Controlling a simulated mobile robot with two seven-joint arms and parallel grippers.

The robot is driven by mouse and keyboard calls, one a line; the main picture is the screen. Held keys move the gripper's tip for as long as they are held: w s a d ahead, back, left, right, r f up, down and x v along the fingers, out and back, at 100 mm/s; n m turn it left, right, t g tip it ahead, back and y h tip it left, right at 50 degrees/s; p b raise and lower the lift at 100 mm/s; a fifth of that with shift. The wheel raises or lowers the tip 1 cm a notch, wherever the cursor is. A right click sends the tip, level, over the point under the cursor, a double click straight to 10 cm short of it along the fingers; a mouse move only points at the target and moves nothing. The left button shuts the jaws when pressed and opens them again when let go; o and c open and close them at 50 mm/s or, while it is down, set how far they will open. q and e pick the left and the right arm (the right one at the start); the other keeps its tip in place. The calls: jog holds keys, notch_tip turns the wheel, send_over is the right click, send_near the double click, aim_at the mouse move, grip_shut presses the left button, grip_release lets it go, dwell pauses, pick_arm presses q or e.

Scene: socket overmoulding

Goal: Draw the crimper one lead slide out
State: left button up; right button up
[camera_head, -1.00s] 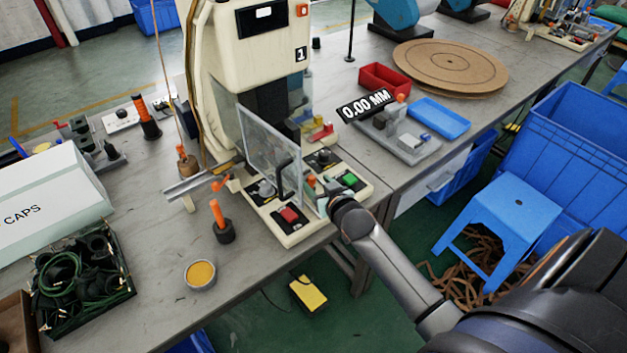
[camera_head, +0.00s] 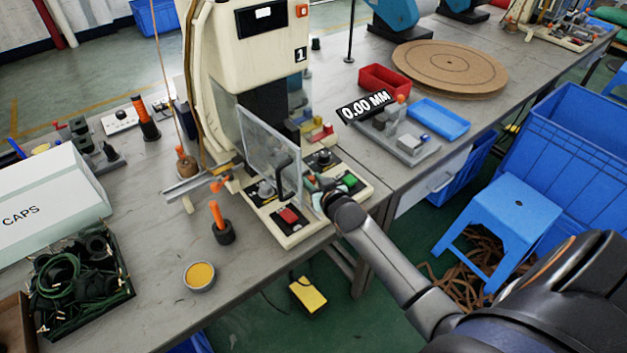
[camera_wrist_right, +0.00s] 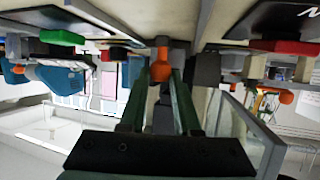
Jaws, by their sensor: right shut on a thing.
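Crimper one (camera_head: 230,55) is the cream press with a "1" on its front, standing on the grey bench. Its base (camera_head: 292,238) carries red and green buttons and a clear guard (camera_head: 262,145) with a dark handle. My right gripper (camera_head: 318,197) is low at the front of this base, between the red and green buttons, partly hidden by my own wrist. In the right wrist view its two green fingers (camera_wrist_right: 160,95) are shut on an orange knob (camera_wrist_right: 162,66) at the machine's front. The slide behind the knob is mostly hidden. My left gripper is not in view.
The red button (camera_head: 289,216) and green button (camera_head: 349,180) lie close to my right gripper. An orange-handled tool (camera_head: 217,214) and a yellow-filled round tin (camera_head: 200,275) stand left of the base. A blue stool (camera_head: 505,210) is on the floor at right.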

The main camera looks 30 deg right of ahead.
grip_shut()
dwell(0.8)
